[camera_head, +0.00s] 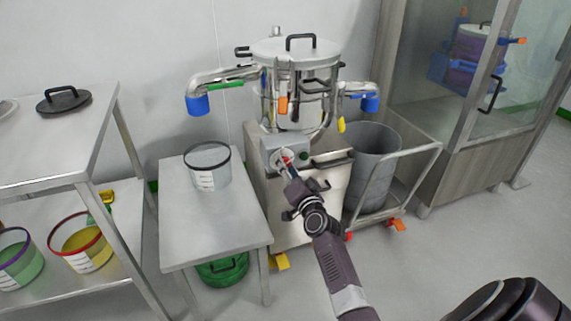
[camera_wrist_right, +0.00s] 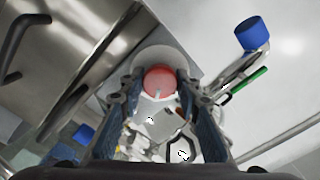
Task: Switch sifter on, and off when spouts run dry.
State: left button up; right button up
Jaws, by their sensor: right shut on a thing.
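The sifter (camera_head: 297,50), a steel machine with a black-handled lid, stands on a pale cabinet by the wall. Its grey control box (camera_head: 271,148) carries a red knob (camera_head: 287,159). My right gripper (camera_head: 289,171) reaches the box front. In the right wrist view, the red knob (camera_wrist_right: 160,80) sits between the fingers of the right gripper (camera_wrist_right: 160,92), which is shut on it. The left spout (camera_head: 197,104) and right spout (camera_head: 370,103) have blue ends; I see no stream falling from either. My left gripper is not in view.
A clear tub (camera_head: 208,174) stands on a low steel table (camera_head: 215,225) below the left spout. A grey bin (camera_head: 368,165) stands on a trolley (camera_head: 425,158) at the right. A glass-fronted cabinet (camera_head: 400,70) stands further right. A shelf rack (camera_head: 50,150) is at the left.

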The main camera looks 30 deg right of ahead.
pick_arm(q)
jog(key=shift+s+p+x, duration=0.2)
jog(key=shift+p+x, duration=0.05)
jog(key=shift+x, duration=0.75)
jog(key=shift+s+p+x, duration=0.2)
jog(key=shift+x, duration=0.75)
pick_arm(e)
jog(key=shift+m, duration=3.5)
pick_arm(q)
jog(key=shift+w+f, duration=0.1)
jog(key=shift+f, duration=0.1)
pick_arm(e)
jog(key=o, duration=1.2)
jog(key=shift+c, duration=0.2)
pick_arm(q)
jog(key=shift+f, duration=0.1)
pick_arm(e)
jog(key=v, duration=1.2)
jog(key=shift+r, duration=0.1)
